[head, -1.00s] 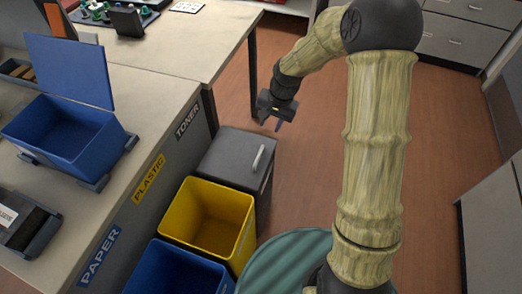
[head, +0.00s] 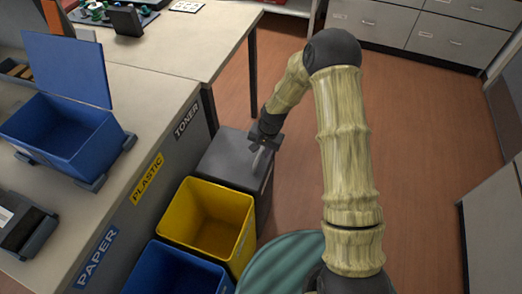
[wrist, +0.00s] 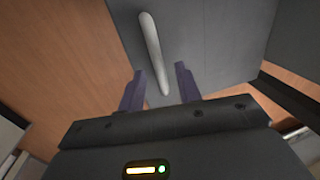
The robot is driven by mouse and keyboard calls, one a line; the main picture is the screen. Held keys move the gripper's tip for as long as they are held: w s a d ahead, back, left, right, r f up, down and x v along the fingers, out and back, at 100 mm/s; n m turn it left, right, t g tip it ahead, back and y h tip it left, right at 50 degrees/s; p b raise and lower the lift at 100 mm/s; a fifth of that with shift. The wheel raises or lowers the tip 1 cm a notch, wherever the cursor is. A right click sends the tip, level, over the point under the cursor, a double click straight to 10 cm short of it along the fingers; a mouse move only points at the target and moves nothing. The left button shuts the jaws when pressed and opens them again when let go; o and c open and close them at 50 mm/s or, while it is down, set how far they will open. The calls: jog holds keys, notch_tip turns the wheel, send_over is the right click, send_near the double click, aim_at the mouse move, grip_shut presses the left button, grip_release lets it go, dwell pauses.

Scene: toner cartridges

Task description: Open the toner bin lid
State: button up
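The toner bin (head: 228,160) is a dark grey box with its lid shut, beside the desk panel labelled TONER. Its lid (wrist: 215,40) fills the upper middle of the wrist view. A pale bar handle (wrist: 151,45) runs along the lid near one edge. My gripper (wrist: 159,72) is open, its two dark fingers apart, with the near end of the handle showing between them. In the head view my gripper (head: 262,158) is over the handle side of the lid and partly hides the handle. I cannot tell whether the fingers touch it.
An open yellow bin (head: 207,222) stands directly in front of the toner bin, and an open blue bin (head: 180,270) in front of that. The desk (head: 150,110) borders the bins on the left. Brown floor (head: 420,150) is clear to the right.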

jog(key=shift+f, duration=0.35)
grip_shut()
jog(key=shift+r, duration=0.1)
